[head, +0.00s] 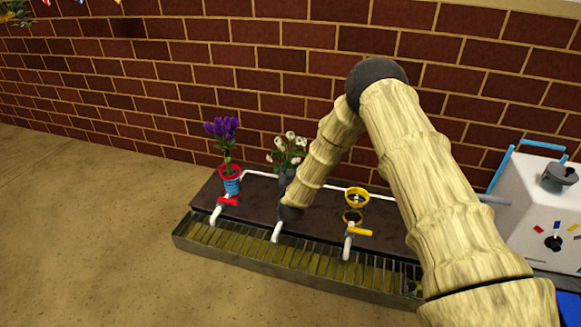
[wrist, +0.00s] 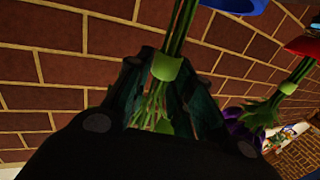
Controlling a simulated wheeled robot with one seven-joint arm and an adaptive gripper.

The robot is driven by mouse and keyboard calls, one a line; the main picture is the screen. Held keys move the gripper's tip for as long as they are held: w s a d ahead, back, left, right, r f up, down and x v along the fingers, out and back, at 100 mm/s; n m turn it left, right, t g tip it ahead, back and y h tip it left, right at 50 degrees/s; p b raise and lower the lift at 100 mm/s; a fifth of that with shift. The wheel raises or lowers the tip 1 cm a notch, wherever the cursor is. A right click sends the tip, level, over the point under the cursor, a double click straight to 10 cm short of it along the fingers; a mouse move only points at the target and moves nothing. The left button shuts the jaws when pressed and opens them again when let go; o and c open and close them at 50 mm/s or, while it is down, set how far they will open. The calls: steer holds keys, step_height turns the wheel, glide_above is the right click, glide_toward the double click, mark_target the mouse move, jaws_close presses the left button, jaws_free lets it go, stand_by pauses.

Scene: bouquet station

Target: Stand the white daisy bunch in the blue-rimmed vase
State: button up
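The white daisy bunch (head: 289,148) stands upright, its white blooms showing above my arm in the head view. In the wrist view its green stems and pale green band (wrist: 167,67) are between the two fingers of my gripper (wrist: 168,80), which look closed on them. The picture there is upside down, so the stem ends run out of the top edge. The blue rim of a vase (wrist: 235,4) shows right beside the stems; I cannot tell whether they are inside it. My arm hides that vase in the head view.
Purple flowers (head: 224,131) stand in a red-rimmed vase (head: 230,172) to the left. A yellow-rimmed holder (head: 357,196) is to the right. Taps with red (head: 228,201) and yellow (head: 360,232) handles overhang a grated trough (head: 250,259). A white machine (head: 535,205) stands far right; a brick wall is behind.

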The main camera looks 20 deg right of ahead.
steer(key=shift+o, duration=1.3)
steer(key=shift+s, duration=0.1)
steer(key=v, duration=1.2)
steer(key=s+a+f+n+g+y+p, duration=0.1)
steer(key=s+f+g+y+p, duration=0.2)
steer(key=s+f, duration=0.65)
steer(key=s+a+f+n+g+y+p, duration=0.15)
steer(key=s+f+g+p, duration=0.35)
steer(key=s, duration=0.9)
steer(key=s+d+r+g+p, duration=0.15)
steer(key=s+g, duration=0.35)
steer(key=s, duration=1)
steer(key=s+r+g+p, duration=0.2)
steer(key=s+g, duration=0.2)
steer(key=s, duration=1)
step_height(320, 180, up, 37)
steer(key=p, duration=3.7)
steer(key=shift+w, duration=0.4)
